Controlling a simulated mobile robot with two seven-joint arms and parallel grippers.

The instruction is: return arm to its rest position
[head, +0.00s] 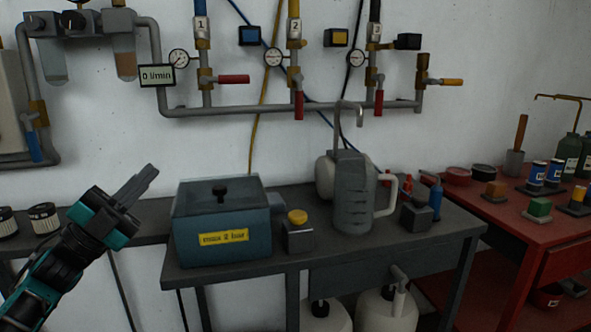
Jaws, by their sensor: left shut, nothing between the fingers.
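My left gripper (136,186) is at the left of the head view, its arm coming in from the lower left. Its fingers are shut with nothing between them and point up and to the right. It shows in front of the dark bench, left of the blue-grey box (222,242) with a yellow label. I see no contact between the fingers and anything. My right gripper is not in view.
The dark bench (290,262) carries the box, a yellow-knobbed block (298,232) and a grey jug (353,195). Grey pipes (270,111) with red-handled valves run along the wall. A red table (500,222) with small blocks and cans stands right.

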